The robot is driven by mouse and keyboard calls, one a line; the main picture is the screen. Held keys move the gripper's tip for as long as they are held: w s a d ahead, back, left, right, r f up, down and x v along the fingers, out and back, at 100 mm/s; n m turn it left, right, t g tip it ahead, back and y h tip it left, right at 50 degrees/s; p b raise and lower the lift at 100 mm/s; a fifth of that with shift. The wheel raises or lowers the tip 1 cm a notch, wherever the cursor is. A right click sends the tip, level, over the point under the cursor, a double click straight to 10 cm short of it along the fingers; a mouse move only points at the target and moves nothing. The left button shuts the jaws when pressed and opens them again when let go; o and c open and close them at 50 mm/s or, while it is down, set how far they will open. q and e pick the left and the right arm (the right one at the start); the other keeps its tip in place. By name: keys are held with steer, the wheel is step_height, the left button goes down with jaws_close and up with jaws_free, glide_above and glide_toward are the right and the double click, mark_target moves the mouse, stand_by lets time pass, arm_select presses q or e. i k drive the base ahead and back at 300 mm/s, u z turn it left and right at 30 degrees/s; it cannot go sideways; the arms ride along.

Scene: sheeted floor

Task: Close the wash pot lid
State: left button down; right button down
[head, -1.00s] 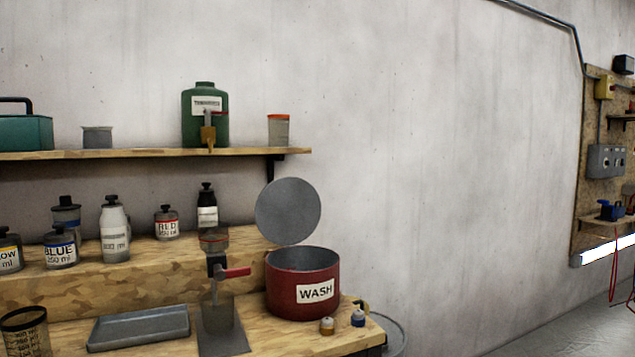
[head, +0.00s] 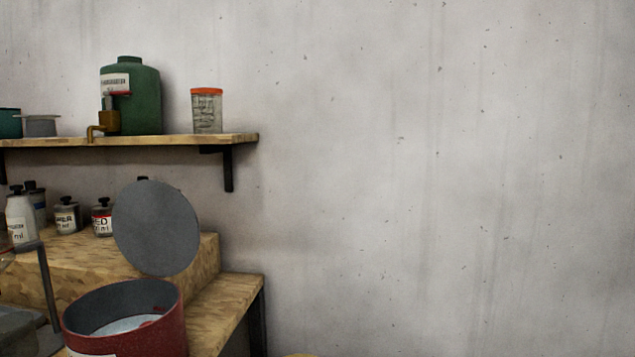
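The red wash pot (head: 160,333) stands at the lower left on the wooden bench, cut off by the bottom edge of the picture. Its top is open, and a pale surface with a small red spot shows inside. The round grey lid (head: 156,228) stands raised and tilted at the back of the pot, its flat face towards me. Neither of my grippers is in view.
The wooden bench (head: 232,298) ends just right of the pot. A shelf (head: 180,141) above holds a green canister (head: 142,95) and an orange-rimmed cup (head: 207,110). Several bottles stand behind the lid at left. A plain wall fills the right side.

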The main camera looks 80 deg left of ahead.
mark_target(153, 226)
steer(key=i, duration=0.5)
steer(key=u, duration=3.75)
